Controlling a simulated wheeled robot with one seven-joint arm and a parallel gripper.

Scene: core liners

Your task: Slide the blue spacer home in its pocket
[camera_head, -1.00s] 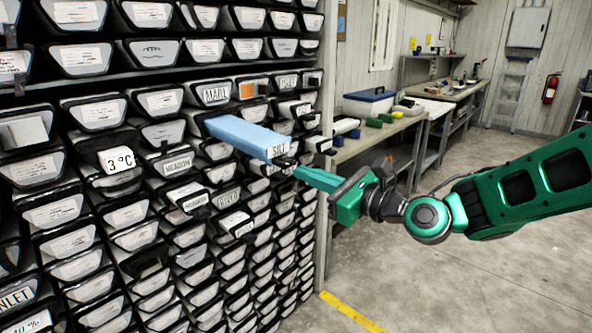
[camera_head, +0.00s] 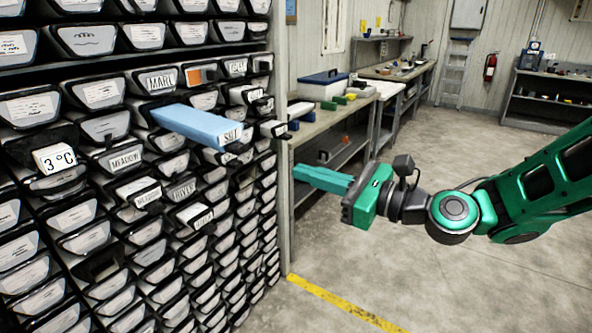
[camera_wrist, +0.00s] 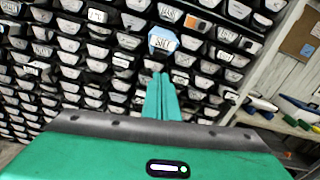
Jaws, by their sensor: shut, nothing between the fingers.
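The blue spacer (camera_head: 193,123) is a long light-blue block sticking out of the rack of liners, with a white label reading SILT on its outer end. In the wrist view its labelled end (camera_wrist: 162,41) faces me, above my fingertips. My gripper (camera_head: 298,174) is shut and empty, its green fingers together and pointing left toward the rack. It is to the right of the spacer and apart from it. In the wrist view the fingers (camera_wrist: 161,76) also show closed. The pocket's inside is hidden behind the spacer.
The rack (camera_head: 60,52) holds many labelled liners; some, such as the 3 °C one (camera_head: 56,158), stick out. A workbench (camera_head: 322,122) with boxes stands right of the rack. The floor (camera_head: 400,265) in front is clear, with a yellow line.

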